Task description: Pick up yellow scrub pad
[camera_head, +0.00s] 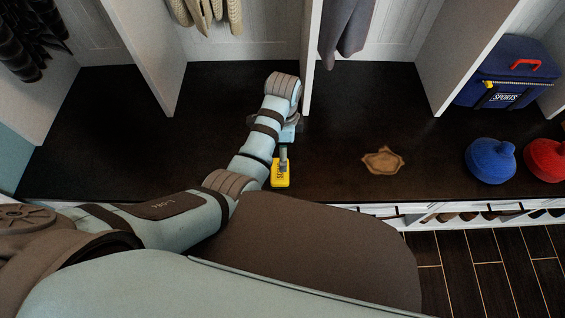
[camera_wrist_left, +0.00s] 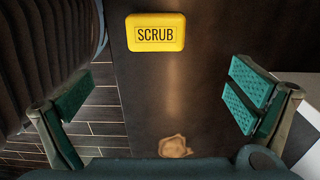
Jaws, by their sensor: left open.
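The yellow scrub pad (camera_head: 281,180) lies on the dark bench top near its front edge, partly covered by my left gripper in the head view. In the left wrist view the pad (camera_wrist_left: 156,32) is a rounded yellow block marked "SCRUB", at the top of the picture. My left gripper (camera_wrist_left: 162,94) is open and empty there, with its green-padded fingers wide apart. The pad lies beyond the gap between the fingertips and touches neither finger. My right gripper is in neither view.
A flat brown piece (camera_head: 383,160) lies on the bench (camera_head: 215,90) to the right. Beyond it are a blue rounded item (camera_head: 490,162), a red one (camera_head: 546,160) and a blue sports bag (camera_head: 507,73). White dividers (camera_head: 310,60) stand behind. The bench's left part is clear.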

